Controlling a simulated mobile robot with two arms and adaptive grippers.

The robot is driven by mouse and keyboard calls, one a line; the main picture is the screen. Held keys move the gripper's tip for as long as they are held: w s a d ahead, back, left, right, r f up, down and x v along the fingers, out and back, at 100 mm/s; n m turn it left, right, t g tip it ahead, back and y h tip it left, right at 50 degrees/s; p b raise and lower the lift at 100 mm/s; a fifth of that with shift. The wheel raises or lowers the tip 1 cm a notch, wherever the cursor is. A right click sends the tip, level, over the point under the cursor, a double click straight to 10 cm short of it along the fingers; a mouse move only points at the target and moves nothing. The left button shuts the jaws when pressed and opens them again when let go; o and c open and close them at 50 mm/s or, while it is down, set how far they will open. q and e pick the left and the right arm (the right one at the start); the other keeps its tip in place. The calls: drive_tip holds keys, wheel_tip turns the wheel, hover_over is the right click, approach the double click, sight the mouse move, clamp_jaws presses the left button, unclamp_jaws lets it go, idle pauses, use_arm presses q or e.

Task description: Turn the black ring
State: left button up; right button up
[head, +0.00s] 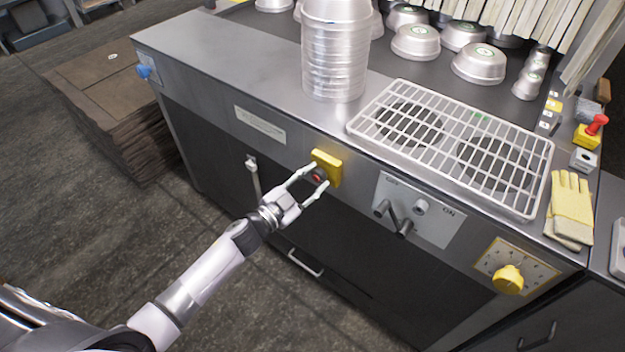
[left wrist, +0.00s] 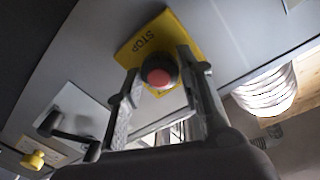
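A black ring (left wrist: 175,68) surrounds a red button (left wrist: 158,76) on a yellow plate (head: 327,167) marked STOP, fixed to the machine's front face. The red button also shows in the head view (head: 317,178). My left gripper (head: 319,178) reaches in from the lower left, with one finger on each side of the ring. In the left wrist view its fingers (left wrist: 158,62) lie very close to the ring's sides. I cannot tell whether they touch it, and they hide part of it. My right gripper is not in view.
A stack of metal pans (head: 335,60) stands on the counter above. A white wire rack (head: 455,140), yellow gloves (head: 571,208) and a lever panel (head: 418,210) are to the right. A yellow knob (head: 508,279) is farther right. A door handle (head: 253,178) sticks out left of the gripper.

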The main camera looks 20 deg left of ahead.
use_arm(q)
drive_tip(key=c, duration=0.6)
